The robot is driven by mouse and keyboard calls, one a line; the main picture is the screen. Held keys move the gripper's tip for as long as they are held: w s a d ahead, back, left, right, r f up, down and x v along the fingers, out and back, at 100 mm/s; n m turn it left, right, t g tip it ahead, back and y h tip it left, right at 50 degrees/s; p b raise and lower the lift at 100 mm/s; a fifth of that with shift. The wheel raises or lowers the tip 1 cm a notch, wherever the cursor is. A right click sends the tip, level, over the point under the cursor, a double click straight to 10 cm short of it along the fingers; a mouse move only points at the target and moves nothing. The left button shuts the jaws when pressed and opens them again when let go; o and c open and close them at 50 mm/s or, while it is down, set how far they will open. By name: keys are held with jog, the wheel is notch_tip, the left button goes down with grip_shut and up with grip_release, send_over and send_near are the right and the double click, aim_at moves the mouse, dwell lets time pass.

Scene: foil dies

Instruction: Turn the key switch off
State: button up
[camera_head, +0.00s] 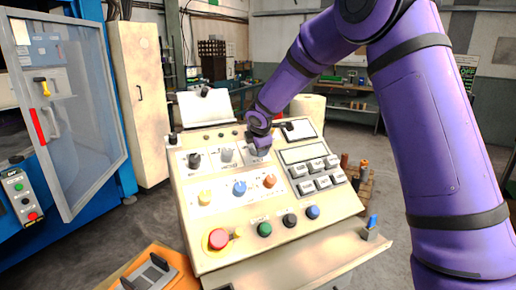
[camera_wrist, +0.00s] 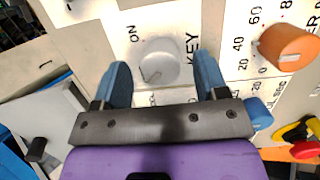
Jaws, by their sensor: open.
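The key switch (camera_wrist: 158,62) is a round grey knob on a pale panel, with the printed words KEY and ON beside it in the wrist view. A small notch shows on its lower-left part, away from the ON label. My gripper (camera_wrist: 163,72) is open, with one blue finger on each side of the knob and a visible gap to both. Whether the fingertips reach down to the knob's depth, I cannot tell. In the head view my gripper (camera_head: 261,139) is over the upper row of the sloped control panel (camera_head: 190,224), largely covering the key switch.
An orange knob (camera_head: 270,181) and a blue knob (camera_head: 240,188) sit below the gripper. A red emergency button (camera_head: 218,239) stands out at the lower left.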

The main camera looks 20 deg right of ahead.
jog(key=v, duration=0.8)
jog(key=shift+s+r, duration=0.2)
jog(key=shift+r, duration=0.05)
jog(key=s+d+r+m+g, duration=0.1)
jog(key=s+d+r+m, duration=0.3)
jog(key=s, duration=0.6)
jog(key=s+d+r+m, duration=0.2)
jog(key=s+r+m, duration=0.3)
jog(key=s, duration=0.5)
jog(key=s+d+f+m+g+y, duration=0.1)
jog(key=s+m, duration=0.9)
jog(key=s, duration=1.3)
jog(key=shift+s+d+f, duration=0.35)
jog(key=shift+s+f, duration=0.05)
jog(key=shift+f, duration=0.2)
